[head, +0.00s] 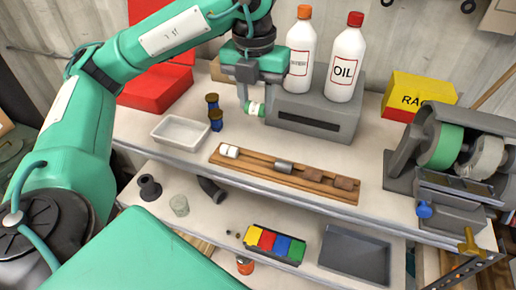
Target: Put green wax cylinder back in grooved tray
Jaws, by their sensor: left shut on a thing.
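My left gripper (256,103) is shut on a small green cylinder (261,110) with a pale middle band. The cylinder lies roughly sideways between the fingers, above the upper shelf and in front of the grey box. The grooved tray (222,160) is a long wooden rack on the upper shelf, below and to the right of the gripper. It holds a white cylinder (229,151) at its left end, a grey one (283,167) near the middle and brown pieces (344,183) toward the right. Bare groove shows between the white and grey pieces. My right gripper is not in view.
A white dish (180,132) and dark blue spools (215,119) stand left of the gripper. The grey box (302,125) carries two white bottles (341,70) close by on the right. A grinder-like machine (452,150) stands far right.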

